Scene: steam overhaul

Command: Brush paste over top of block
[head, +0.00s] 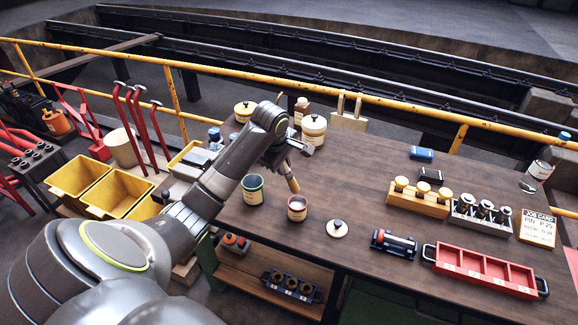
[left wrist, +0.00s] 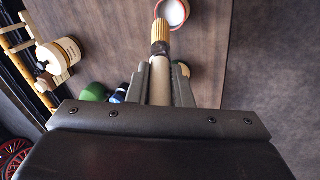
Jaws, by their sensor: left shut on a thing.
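My left gripper (head: 279,160) is shut on a brush (head: 293,184), seen in the head view above the table's left part. In the left wrist view the brush (left wrist: 160,42) sticks out between the jaws (left wrist: 160,85), with its yellowish bristles outward. The bristle end is just above or at the rim of a small open tin (head: 297,210) with pale contents; I cannot tell if they touch. The tin also shows in the left wrist view (left wrist: 172,13). Which thing is the block is unclear; a blue block-like thing (head: 421,153) and a black one (head: 430,174) lie at the back right. My right gripper is out of view.
A wooden rack (head: 418,202), a red tray (head: 484,273) and a red-black device (head: 393,243) are farther right. The table's middle (head: 352,170) is clear.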

